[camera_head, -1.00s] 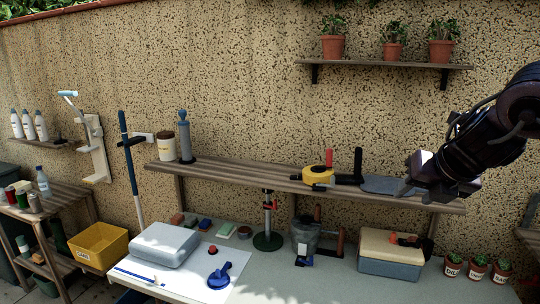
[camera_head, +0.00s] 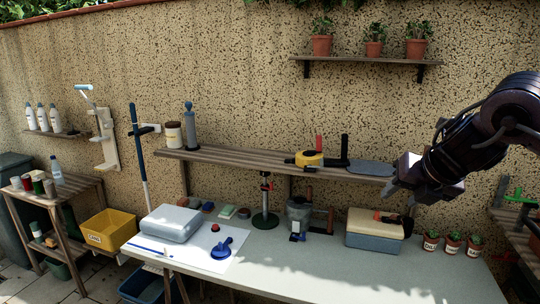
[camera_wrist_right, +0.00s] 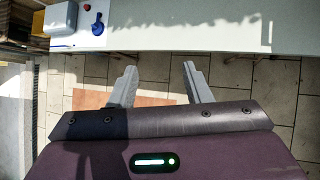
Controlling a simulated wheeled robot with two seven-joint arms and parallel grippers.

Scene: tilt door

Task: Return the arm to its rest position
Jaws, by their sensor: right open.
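My right arm comes in from the right in the head view, and its gripper (camera_head: 394,190) hangs in front of the right end of the raised wooden shelf. In the right wrist view my right gripper (camera_wrist_right: 160,72) has its two fingers spread apart with nothing between them. Tiled floor shows beneath them, before the edge of the worktable (camera_wrist_right: 200,42). My left gripper is not in any view.
The raised shelf (camera_head: 240,163) carries a yellow-and-black tool (camera_head: 308,159) and a grey flat piece (camera_head: 370,167). Below, the worktable (camera_head: 300,266) holds a tan-topped box (camera_head: 374,230), small pots (camera_head: 452,243) and a grey case (camera_head: 171,223). Its front right is clear.

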